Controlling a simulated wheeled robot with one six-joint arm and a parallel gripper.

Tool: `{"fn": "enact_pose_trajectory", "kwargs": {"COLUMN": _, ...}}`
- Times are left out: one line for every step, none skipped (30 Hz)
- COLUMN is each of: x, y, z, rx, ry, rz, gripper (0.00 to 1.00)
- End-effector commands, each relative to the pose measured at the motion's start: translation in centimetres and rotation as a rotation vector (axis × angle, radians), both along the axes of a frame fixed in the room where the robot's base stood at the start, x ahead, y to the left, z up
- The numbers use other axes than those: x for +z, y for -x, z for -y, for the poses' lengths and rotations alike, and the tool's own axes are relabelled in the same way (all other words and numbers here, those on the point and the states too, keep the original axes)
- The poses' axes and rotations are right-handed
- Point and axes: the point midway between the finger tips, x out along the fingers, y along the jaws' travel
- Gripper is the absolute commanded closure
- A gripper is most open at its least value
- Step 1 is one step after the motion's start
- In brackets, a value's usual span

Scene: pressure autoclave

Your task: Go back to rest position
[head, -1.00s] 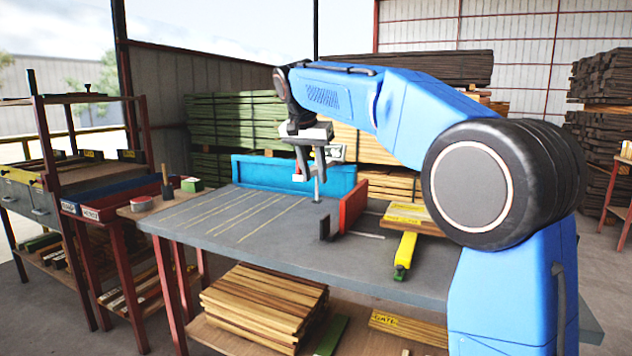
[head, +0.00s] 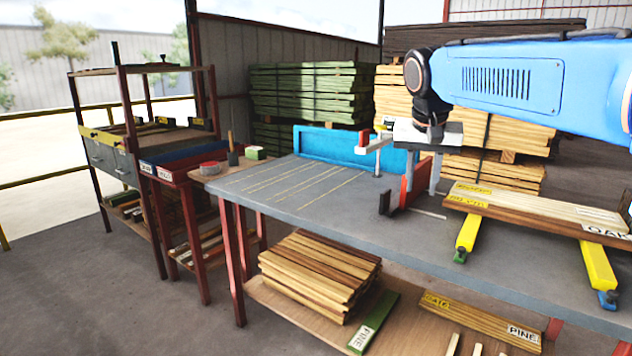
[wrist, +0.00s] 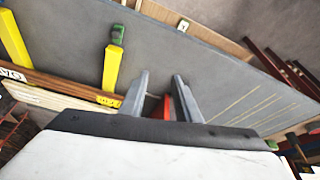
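My gripper (head: 422,184) hangs under my blue arm, over the grey workbench (head: 272,194), near the upright red piece (head: 408,192). In the wrist view its two grey fingers (wrist: 160,78) stand apart with nothing held between them. The red piece (wrist: 158,108) shows through the gap, farther away. In the head view the gripper overlaps the red piece, so I cannot tell their exact clearance.
Labelled boards (head: 530,207) lie across yellow supports (head: 467,236) at the bench's right. A blue fence (head: 325,142) and a thin post (head: 377,160) stand at the back. The bench's left top is clear.

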Motion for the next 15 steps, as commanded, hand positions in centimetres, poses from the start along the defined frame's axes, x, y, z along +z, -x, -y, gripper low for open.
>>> {"fn": "enact_pose_trajectory", "kwargs": {"x": -0.8, "y": 1.9, "z": 0.7, "rx": 0.017, "ry": -0.001, "rz": 0.0, "gripper": 0.7}}
{"fn": "enact_pose_trajectory", "kwargs": {"x": -1.2, "y": 2.8, "z": 1.0, "rx": 0.033, "ry": -0.001, "rz": 0.0, "gripper": 0.7}}
{"fn": "enact_pose_trajectory", "kwargs": {"x": -1.9, "y": 4.1, "z": 1.3, "rx": 0.05, "ry": -0.002, "rz": 0.001, "gripper": 0.7}}
{"fn": "enact_pose_trajectory", "kwargs": {"x": -2.5, "y": 5.0, "z": 1.6, "rx": 0.063, "ry": -0.003, "rz": 0.001, "gripper": 0.7}}
{"fn": "enact_pose_trajectory", "kwargs": {"x": -3.1, "y": 5.9, "z": 1.9, "rx": 0.076, "ry": -0.003, "rz": 0.001, "gripper": 0.7}}
{"fn": "enact_pose_trajectory", "kwargs": {"x": -3.8, "y": 7.2, "z": 2.2, "rx": 0.094, "ry": -0.003, "rz": 0.002, "gripper": 0.7}}
{"fn": "enact_pose_trajectory", "kwargs": {"x": -4.5, "y": 8.1, "z": 2.4, "rx": 0.107, "ry": -0.004, "rz": 0.002, "gripper": 0.7}}
{"fn": "enact_pose_trajectory", "kwargs": {"x": -5.1, "y": 9.1, "z": 2.6, "rx": 0.12, "ry": -0.004, "rz": 0.002, "gripper": 0.7}}
{"fn": "enact_pose_trajectory", "kwargs": {"x": -5.9, "y": 10.3, "z": 2.9, "rx": 0.136, "ry": -0.005, "rz": 0.004, "gripper": 0.7}}
{"fn": "enact_pose_trajectory", "kwargs": {"x": -6.6, "y": 11.2, "z": 3.1, "rx": 0.148, "ry": -0.005, "rz": 0.005, "gripper": 0.7}}
{"fn": "enact_pose_trajectory", "kwargs": {"x": -7.3, "y": 12.1, "z": 3.3, "rx": 0.161, "ry": -0.005, "rz": 0.006, "gripper": 0.7}}
{"fn": "enact_pose_trajectory", "kwargs": {"x": -8.2, "y": 13.4, "z": 3.5, "rx": 0.177, "ry": -0.005, "rz": 0.009, "gripper": 0.7}}
{"fn": "enact_pose_trajectory", "kwargs": {"x": -9.0, "y": 14.3, "z": 3.6, "rx": 0.189, "ry": -0.005, "rz": 0.009, "gripper": 0.7}}
{"fn": "enact_pose_trajectory", "kwargs": {"x": -9.7, "y": 15.2, "z": 3.8, "rx": 0.201, "ry": -0.005, "rz": 0.011, "gripper": 0.7}}
{"fn": "enact_pose_trajectory", "kwargs": {"x": -10.7, "y": 16.4, "z": 4.0, "rx": 0.217, "ry": -0.005, "rz": 0.014, "gripper": 0.7}}
